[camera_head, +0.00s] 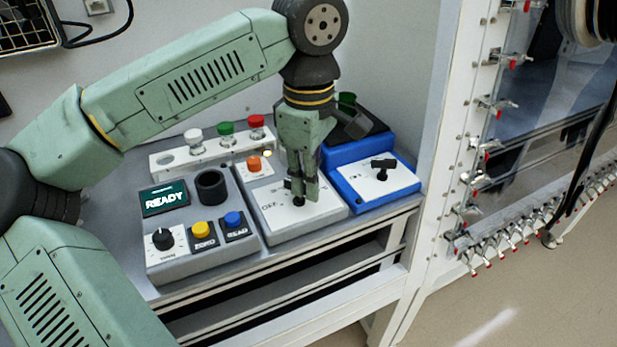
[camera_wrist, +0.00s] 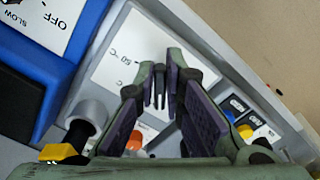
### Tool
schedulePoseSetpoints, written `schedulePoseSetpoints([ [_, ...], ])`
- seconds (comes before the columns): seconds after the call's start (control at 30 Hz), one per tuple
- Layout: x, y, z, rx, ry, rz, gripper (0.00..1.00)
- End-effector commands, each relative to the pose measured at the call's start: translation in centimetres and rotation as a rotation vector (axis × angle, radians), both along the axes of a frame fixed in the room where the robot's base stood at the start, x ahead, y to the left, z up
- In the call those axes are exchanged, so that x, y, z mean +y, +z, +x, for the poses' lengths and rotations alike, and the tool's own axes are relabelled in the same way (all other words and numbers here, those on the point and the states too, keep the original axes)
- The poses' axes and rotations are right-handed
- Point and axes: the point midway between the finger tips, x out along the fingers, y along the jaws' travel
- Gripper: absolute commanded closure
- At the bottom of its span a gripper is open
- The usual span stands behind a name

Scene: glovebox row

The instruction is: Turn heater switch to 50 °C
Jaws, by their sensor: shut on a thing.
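The heater box is the middle grey box, with a white plate (camera_head: 319,209) on its sloped top. In the wrist view its plate (camera_wrist: 108,72) shows a "50 °C" label. The black heater switch (camera_head: 299,202) stands on this plate, mostly hidden by my gripper. In the wrist view a dark narrow part of the switch (camera_wrist: 160,88) shows between the fingers. My gripper (camera_head: 301,190) points down over the plate, its fingertips shut on the switch; its fingers (camera_wrist: 159,75) also fill the middle of the wrist view. The switch's exact pointing direction is hard to tell.
A blue box (camera_head: 345,200) with its own black switch (camera_head: 382,168) stands close on the right. A grey box with a READY screen (camera_head: 164,199) and buttons is on the left. An orange button (camera_head: 254,163) sits behind my gripper. White-framed glovebox panels rise at right.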

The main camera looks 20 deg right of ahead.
Motion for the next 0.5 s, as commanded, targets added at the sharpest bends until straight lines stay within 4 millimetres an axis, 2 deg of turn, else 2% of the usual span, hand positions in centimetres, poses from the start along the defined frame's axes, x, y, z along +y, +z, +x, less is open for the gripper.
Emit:
schedulePoseSetpoints([
  [0.07, -0.05, 0.03, -0.02, 0.000, 0.000, -0.001, 1.00],
  [0.1, -0.05, 0.04, -0.02, 0.000, 0.000, -0.001, 0.89],
  [0.33, -0.03, 0.02, -0.01, 0.000, 0.001, -0.001, 0.74],
  [0.4, -0.03, 0.02, 0.00, -0.001, 0.001, -0.001, 0.70],
  [0.5, -0.02, 0.01, -0.01, 0.000, 0.001, 0.000, 0.70],
])
